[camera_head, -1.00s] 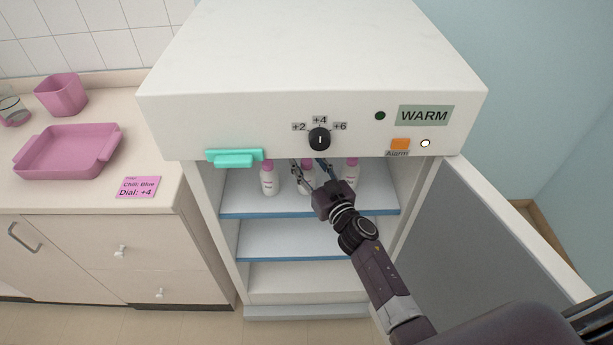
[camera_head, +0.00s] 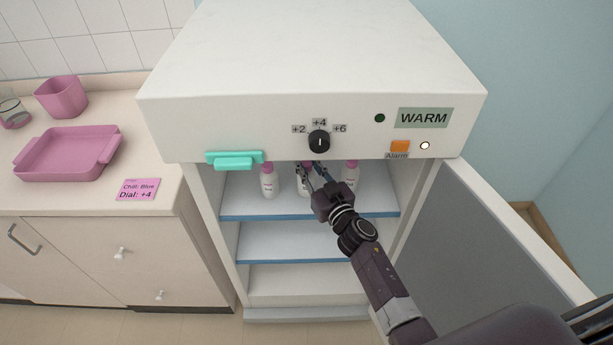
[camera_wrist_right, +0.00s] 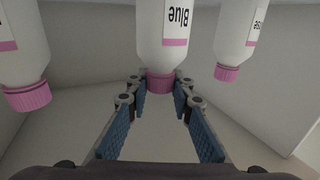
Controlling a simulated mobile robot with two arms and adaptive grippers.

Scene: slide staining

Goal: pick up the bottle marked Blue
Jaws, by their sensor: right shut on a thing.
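The bottle marked Blue (camera_wrist_right: 163,35) is white with a pink cap and shows upside down in the right wrist view, between two other bottles. In the head view it is the middle bottle (camera_head: 302,184) on the top shelf, partly hidden by my gripper. My right gripper (camera_wrist_right: 161,95) is shut on the bottle marked Blue, with a blue-padded finger on each side of its pink cap. It also shows in the head view (camera_head: 314,174), reaching into the cabinet. The bottle looks upright at shelf level; I cannot tell whether its base touches the shelf. My left gripper is not in view.
Similar pink-capped bottles stand close by on the left (camera_head: 268,181) and right (camera_head: 350,174). The cabinet (camera_head: 300,125) has a low top edge above the shelf (camera_head: 255,208). Its door (camera_head: 480,240) stands open at the right. A pink tray (camera_head: 68,153) sits on the counter.

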